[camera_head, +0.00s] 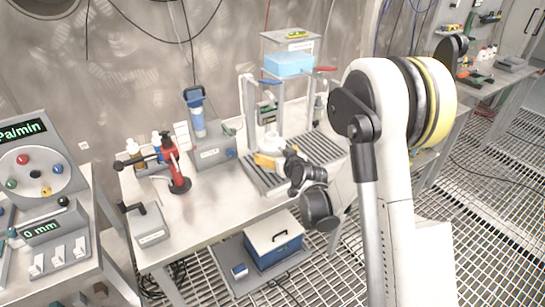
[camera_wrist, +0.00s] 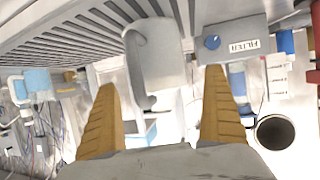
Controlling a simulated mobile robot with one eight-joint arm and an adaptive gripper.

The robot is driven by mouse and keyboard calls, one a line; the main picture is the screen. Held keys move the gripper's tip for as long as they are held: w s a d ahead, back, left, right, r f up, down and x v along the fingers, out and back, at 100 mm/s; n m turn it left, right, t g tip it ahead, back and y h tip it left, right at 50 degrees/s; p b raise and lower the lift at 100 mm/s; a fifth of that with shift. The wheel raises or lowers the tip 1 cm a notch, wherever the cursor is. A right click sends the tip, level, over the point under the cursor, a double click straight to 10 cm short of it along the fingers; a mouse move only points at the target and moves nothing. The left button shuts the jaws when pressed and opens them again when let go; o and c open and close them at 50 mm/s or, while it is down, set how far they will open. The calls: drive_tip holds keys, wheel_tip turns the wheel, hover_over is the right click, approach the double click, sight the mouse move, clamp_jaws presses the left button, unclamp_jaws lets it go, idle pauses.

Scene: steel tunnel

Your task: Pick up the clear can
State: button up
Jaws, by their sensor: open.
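A pale, can-like vessel with a curved handle (camera_wrist: 158,55) stands ahead of my gripper in the wrist view. It looks light grey, and I cannot tell whether its wall is clear. In the head view a small whitish vessel (camera_head: 269,141) stands on the slatted tray, just behind my gripper (camera_head: 268,161); it appears to be the same one. My gripper's two orange-yellow fingers (camera_wrist: 161,80) are spread wide and empty. The vessel lies beyond the gap between their tips. My wrist hides part of the tray in the head view.
A grey filter box (camera_head: 213,154) with a blue-topped cylinder stands left of the slatted tray (camera_head: 262,182). A red hand pump (camera_head: 174,165) is farther left. A rack with a blue tank (camera_head: 289,64) rises behind. A blue toolbox (camera_head: 273,240) sits below the bench.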

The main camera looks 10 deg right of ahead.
drive_tip(key=x, duration=0.1)
drive_tip(key=b+x, duration=0.1)
drive_tip(key=x, duration=0.1)
drive_tip(key=b+x, duration=0.1)
drive_tip(key=x, duration=0.1)
drive_tip(key=shift+d, duration=0.2)
drive_tip(key=shift+w+a+f, duration=0.1)
drive_tip(key=shift+w, duration=0.2)
drive_tip(key=c, duration=1.3)
